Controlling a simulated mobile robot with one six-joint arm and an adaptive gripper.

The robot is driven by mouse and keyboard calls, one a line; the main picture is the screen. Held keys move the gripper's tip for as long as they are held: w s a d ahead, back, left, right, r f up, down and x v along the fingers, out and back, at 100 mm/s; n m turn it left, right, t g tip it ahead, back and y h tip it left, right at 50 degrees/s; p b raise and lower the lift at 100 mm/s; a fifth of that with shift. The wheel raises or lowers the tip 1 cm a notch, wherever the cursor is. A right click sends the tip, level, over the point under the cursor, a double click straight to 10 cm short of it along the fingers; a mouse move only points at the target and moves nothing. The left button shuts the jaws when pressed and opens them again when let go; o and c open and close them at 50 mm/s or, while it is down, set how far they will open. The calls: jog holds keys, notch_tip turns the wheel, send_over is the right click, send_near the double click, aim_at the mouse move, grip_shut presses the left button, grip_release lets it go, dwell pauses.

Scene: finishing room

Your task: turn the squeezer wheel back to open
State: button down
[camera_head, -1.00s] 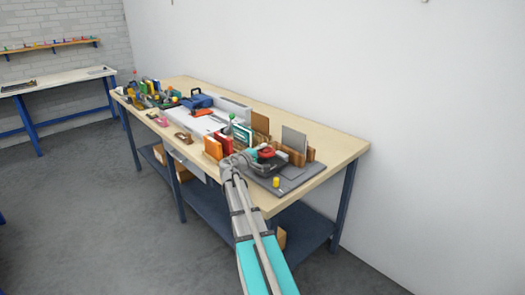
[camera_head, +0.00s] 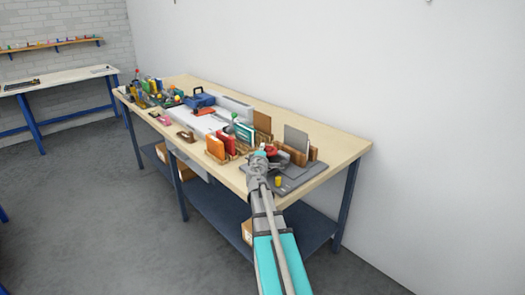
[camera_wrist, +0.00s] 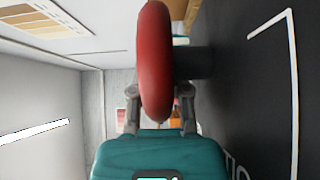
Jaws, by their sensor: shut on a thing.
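The red squeezer wheel (camera_wrist: 155,62) fills the upper middle of the wrist view, seen nearly edge-on. My gripper (camera_wrist: 158,106) has one finger on each side of its rim and is shut on it. In the head view my gripper (camera_head: 258,158) is at the near side of the red wheel (camera_head: 270,150), over the right part of the workbench. My arm hides most of the dark squeezer body, so how far the wheel is turned cannot be told.
A grey mat (camera_head: 312,169) lies under this area, with a small yellow object (camera_head: 278,181) near its front. A grey panel (camera_head: 296,138) stands in a wooden rack behind. Orange and red upright pieces (camera_head: 215,147) stand close on the left. The bench's right end (camera_head: 345,150) is clear.

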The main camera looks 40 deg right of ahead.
jog(key=shift+a+n+t+y, duration=0.1)
jog(key=shift+n+t+y, duration=0.3)
jog(key=shift+t+y, duration=0.15)
jog(key=c, duration=0.9)
grip_release()
jog(key=shift+o, duration=0.2)
jog(key=shift+s, duration=0.1)
jog(key=v, duration=1.2)
jog(key=shift+a, duration=0.1)
